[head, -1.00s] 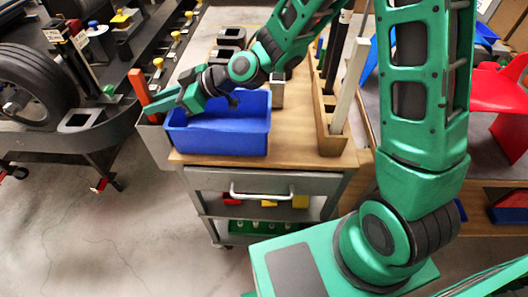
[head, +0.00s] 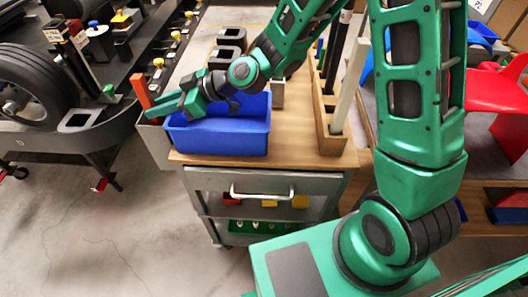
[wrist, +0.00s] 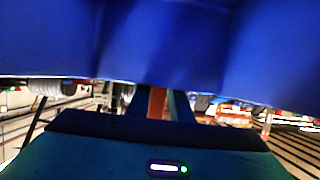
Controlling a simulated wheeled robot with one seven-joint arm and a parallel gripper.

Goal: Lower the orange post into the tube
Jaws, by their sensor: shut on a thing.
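The orange post (head: 140,89) stands tilted at the left of the cart in the head view, its top leaning left. My gripper (head: 154,111) reaches left over the blue bin and is shut on the post. Part of the post shows as an orange strip (wrist: 157,103) between the fingers in the wrist view. The post's lower end is hidden behind my fingers and the cart's edge. A grey square-mouthed open piece (head: 66,126) on the dark frame lies left of the post, apart from it. I cannot tell whether this is the tube.
The blue bin (head: 225,140) sits under my wrist on the wooden-topped cart (head: 290,140); its blue fills the upper wrist view. A wooden rack (head: 326,135) with upright bars stands at the cart's right. A wheel (head: 30,95) and dark frame lie left. The floor in front is clear.

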